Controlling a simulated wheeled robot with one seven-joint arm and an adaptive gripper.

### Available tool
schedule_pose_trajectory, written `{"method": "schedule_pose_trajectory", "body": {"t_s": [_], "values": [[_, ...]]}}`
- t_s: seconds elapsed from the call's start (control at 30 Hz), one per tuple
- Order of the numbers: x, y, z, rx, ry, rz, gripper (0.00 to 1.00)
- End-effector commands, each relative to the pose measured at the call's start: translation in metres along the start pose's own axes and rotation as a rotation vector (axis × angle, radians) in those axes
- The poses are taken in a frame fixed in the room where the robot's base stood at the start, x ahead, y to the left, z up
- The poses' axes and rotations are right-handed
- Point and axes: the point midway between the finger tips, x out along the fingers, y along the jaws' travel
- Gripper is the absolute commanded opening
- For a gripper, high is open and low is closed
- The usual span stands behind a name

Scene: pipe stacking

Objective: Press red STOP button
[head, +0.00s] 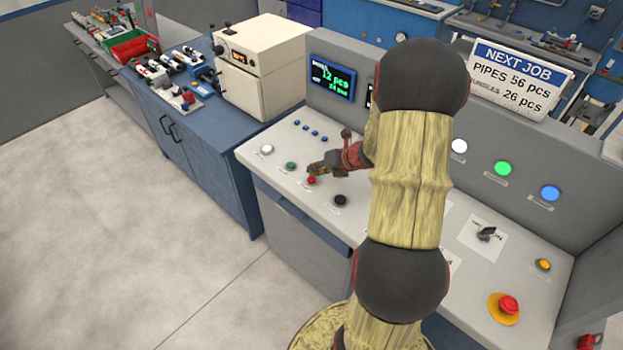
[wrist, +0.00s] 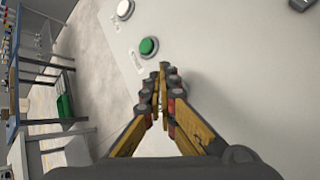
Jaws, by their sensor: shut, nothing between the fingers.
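A small red button (head: 311,181) sits on the light grey control panel (head: 375,222), in a row with white, green and black buttons. My gripper (head: 314,171) is shut and empty, with its fingertips right at the red button in the head view; I cannot tell whether they touch it. In the wrist view my gripper (wrist: 163,72) shows closed fingers close over the panel, and the red button is hidden there. The labels are too small to read.
A green button (head: 291,166) and a black button (head: 340,200) flank the red one. A larger red mushroom button (head: 508,305) on a yellow base is at the right. A lever switch (head: 487,234) stands between. My arm covers the panel's middle.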

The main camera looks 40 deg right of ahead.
Motion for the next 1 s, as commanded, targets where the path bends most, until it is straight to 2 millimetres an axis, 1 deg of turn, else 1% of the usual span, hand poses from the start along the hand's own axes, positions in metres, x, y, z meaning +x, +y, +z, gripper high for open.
{"method": "schedule_pose_trajectory", "body": {"t_s": [0.17,0.6,1.0], "values": [[-0.007,0.005,0.005,0.000,0.000,0.000,0.00],[-0.035,0.025,0.026,0.000,-0.001,0.000,0.00],[-0.035,0.025,0.025,0.000,0.000,0.000,0.00]]}}
